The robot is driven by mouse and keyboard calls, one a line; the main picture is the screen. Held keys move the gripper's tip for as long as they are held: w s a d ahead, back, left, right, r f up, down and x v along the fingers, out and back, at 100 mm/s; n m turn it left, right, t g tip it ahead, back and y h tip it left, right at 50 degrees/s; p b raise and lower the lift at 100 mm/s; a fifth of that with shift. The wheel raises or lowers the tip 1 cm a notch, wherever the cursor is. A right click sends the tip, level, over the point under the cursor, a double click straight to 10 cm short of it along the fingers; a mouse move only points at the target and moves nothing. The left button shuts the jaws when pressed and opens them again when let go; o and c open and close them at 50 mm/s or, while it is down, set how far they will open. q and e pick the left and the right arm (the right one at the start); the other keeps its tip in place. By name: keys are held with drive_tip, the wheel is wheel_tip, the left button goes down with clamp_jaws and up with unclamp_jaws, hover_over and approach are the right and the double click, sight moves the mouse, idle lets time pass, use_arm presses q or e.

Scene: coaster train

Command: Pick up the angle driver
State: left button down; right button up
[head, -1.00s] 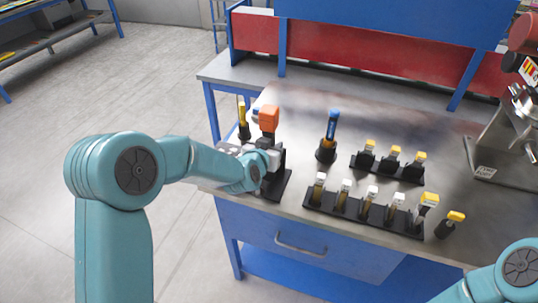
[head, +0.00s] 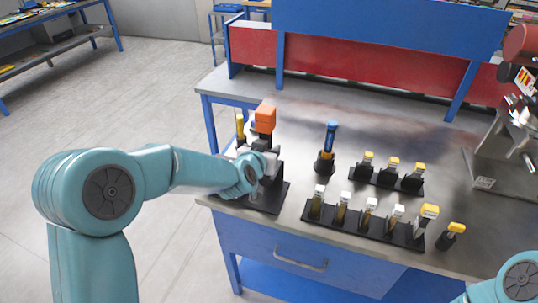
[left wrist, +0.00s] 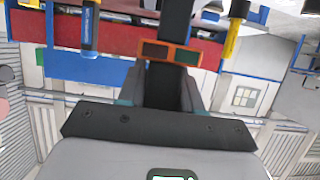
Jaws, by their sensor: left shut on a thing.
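The angle driver, with an orange block-shaped end (head: 265,119), stands upright at the left end of the workbench, over a black base plate (head: 270,202). My left gripper (head: 262,160) is shut on it below the orange end. In the left wrist view its dark shaft and an orange piece (left wrist: 185,55) lie between my fingers (left wrist: 163,92). The gripper hides much of its lower part, so I cannot tell whether it is clear of its stand. My right gripper is out of view; only part of that arm shows at the lower right.
A blue-handled screwdriver (head: 330,140) stands in a black holder to the right. A yellow-handled tool (head: 240,127) stands close behind the gripper. Two black racks (head: 360,228) hold several small tools. A grey machine (head: 500,160) stands far right.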

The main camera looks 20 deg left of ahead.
use_arm(q)
drive_tip(key=s+b, duration=0.4)
drive_tip(key=s, duration=1.3)
drive_tip(key=shift+s+a, duration=0.2)
drive_tip(key=shift+a, duration=0.1)
drive_tip(key=c, duration=1.3)
unclamp_jaws()
clamp_jaws()
